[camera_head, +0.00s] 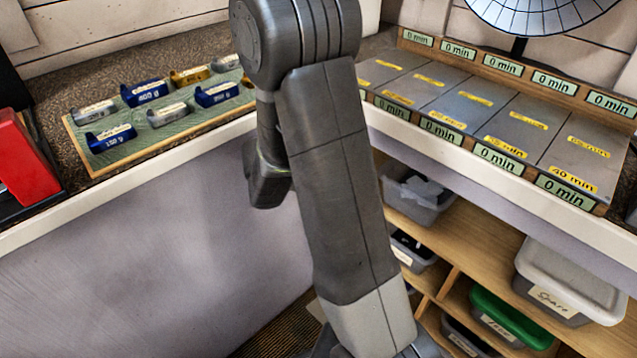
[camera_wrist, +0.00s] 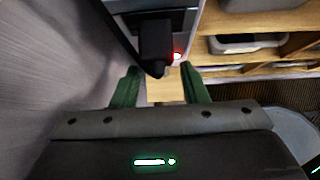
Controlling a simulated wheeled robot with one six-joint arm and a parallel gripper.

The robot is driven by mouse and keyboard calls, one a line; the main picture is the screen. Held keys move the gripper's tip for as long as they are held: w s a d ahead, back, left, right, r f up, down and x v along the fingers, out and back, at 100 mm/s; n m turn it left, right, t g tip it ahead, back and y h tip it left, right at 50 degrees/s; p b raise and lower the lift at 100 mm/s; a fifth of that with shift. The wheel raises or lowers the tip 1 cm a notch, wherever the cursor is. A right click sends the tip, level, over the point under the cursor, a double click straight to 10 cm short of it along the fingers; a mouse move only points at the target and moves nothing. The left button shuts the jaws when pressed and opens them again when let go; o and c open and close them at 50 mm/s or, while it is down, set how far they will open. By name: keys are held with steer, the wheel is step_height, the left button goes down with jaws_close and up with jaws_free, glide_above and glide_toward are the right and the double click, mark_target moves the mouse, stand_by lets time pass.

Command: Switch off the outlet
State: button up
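In the wrist view, the two green fingers of my gripper (camera_wrist: 161,84) stand apart with a gap between them, and nothing is held. Just beyond the fingertips is a dark block-like thing (camera_wrist: 155,40) with a black cable or strip running up to the left. A small glowing red light (camera_wrist: 178,56) shows at its right side, beyond the right finger. This may be the outlet and its lit switch, but the picture is too small to tell. In the head view my arm fills the middle; my gripper and the outlet do not show there.
A green board (camera_head: 160,136) with blue, silver and gold labelled pieces lies on the left bench. A grey slotted rack (camera_head: 420,92) with "0 min" displays is on the right bench. Wooden shelves (camera_head: 470,240) below hold lidded bins, close to my arm. A red object (camera_head: 25,165) stands far left.

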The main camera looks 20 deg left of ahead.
steer(key=shift+w+d+f, duration=0.15)
steer(key=shift+w+f, duration=0.25)
steer(key=shift+f, duration=0.05)
jaws_close()
